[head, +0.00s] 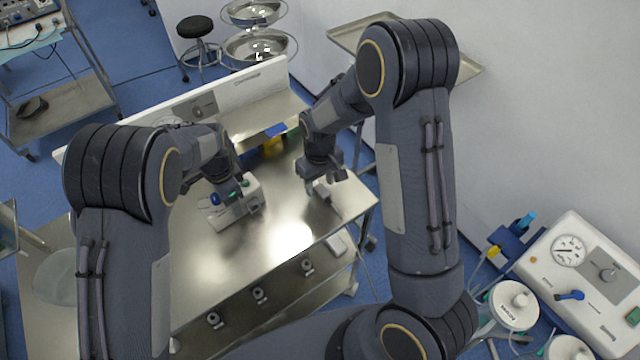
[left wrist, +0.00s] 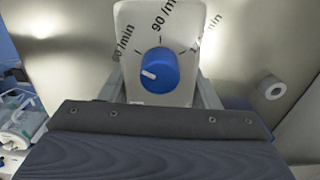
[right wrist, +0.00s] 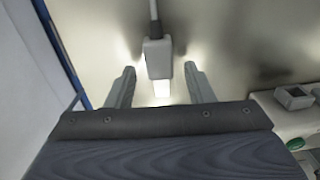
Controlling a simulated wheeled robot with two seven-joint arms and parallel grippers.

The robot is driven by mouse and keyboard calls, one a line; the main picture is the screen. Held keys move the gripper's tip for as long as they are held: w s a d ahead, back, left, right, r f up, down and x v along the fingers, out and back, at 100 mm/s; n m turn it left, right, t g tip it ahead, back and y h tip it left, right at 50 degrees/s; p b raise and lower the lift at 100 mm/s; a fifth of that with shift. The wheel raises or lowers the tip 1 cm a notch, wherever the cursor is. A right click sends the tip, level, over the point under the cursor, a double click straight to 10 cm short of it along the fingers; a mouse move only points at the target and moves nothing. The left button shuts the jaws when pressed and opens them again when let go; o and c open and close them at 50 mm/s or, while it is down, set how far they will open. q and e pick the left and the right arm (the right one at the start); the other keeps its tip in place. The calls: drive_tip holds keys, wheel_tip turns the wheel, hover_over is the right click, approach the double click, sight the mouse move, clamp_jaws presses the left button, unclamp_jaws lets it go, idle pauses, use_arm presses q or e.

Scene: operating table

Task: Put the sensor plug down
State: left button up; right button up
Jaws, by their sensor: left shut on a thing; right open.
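The sensor plug (right wrist: 158,58) is a small grey block with a cable running from its far end. In the right wrist view it lies on the steel table between the spread fingers of my right gripper (right wrist: 160,88), touching neither. In the head view my right gripper (head: 322,182) is low over the table's right end, by the plug (head: 322,189). My left gripper (left wrist: 165,90) is shut on a white device (left wrist: 128,30) with a blue knob (left wrist: 160,70) and printed rate marks. The device (head: 238,208) also shows on the table in the head view.
The steel table (head: 205,290) has clear room in front of the device. A white raised panel (head: 240,85) runs along its back edge. Yellow and blue items (head: 272,145) sit near that panel. A machine with a dial (head: 590,270) stands at the right.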

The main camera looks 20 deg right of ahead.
sight(320, 188)
drive_tip(key=s+d+r+m+t+y, duration=0.1)
drive_tip(key=s+r, duration=0.1)
drive_tip(key=r, duration=0.6)
drive_tip(key=s+r+y, duration=0.1)
drive_tip(key=s+r, duration=0.2)
drive_tip(key=r, duration=0.4)
drive_tip(key=s+a+r+m+t+y, duration=0.1)
drive_tip(key=s+r+t, duration=0.1)
drive_tip(key=s, duration=0.7)
drive_tip(key=s+a+r+m+t, duration=0.1)
drive_tip(key=s+r+t, duration=0.1)
drive_tip(key=s, duration=0.7)
drive_tip(key=shift+s+a+r+m+t+y, duration=0.3)
drive_tip(key=shift+r+m+y, duration=0.1)
drive_tip(key=shift+r, duration=0.25)
drive_tip(key=shift+o, duration=0.5)
